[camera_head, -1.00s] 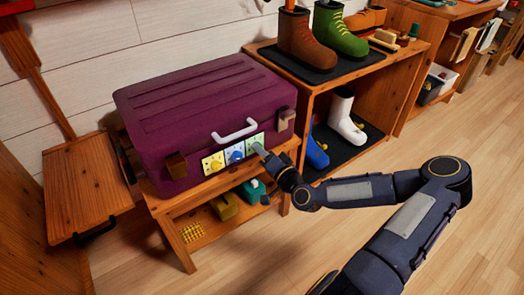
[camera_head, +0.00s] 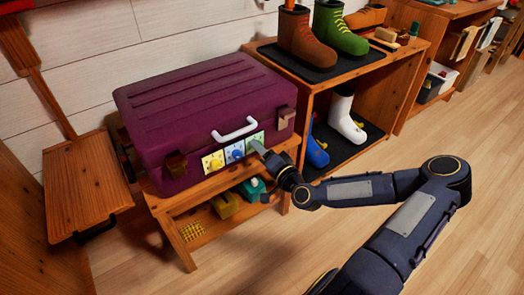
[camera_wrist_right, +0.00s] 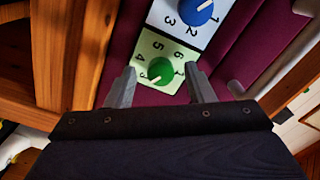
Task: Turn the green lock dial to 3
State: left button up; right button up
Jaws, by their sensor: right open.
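A purple suitcase (camera_head: 200,100) has three dial plates on its front: yellow (camera_head: 213,162), blue (camera_head: 234,152) and green (camera_head: 254,142). In the right wrist view the green dial (camera_wrist_right: 161,70) sits on a pale green plate (camera_wrist_right: 150,46) with black numerals. Its white pointer slants toward the lower left of that picture; the numeral there is hard to read. My right gripper (camera_head: 262,148) is at the green plate. In the wrist view its open fingers (camera_wrist_right: 160,76) stand on either side of the dial, apart from it. My left gripper is out of view.
The blue dial (camera_wrist_right: 197,10) is close beside the green one. The suitcase handle (camera_head: 235,130) is above the dials. The suitcase rests on a low wooden bench (camera_head: 165,210) with items on its lower shelf. A boot shelf (camera_head: 310,115) stands close on the right.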

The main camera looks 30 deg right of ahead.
jog(key=shift+s, duration=0.1)
jog(key=s+p, duration=0.1)
jog(key=s, duration=0.6)
jog(key=shift+s+d+p, duration=0.3)
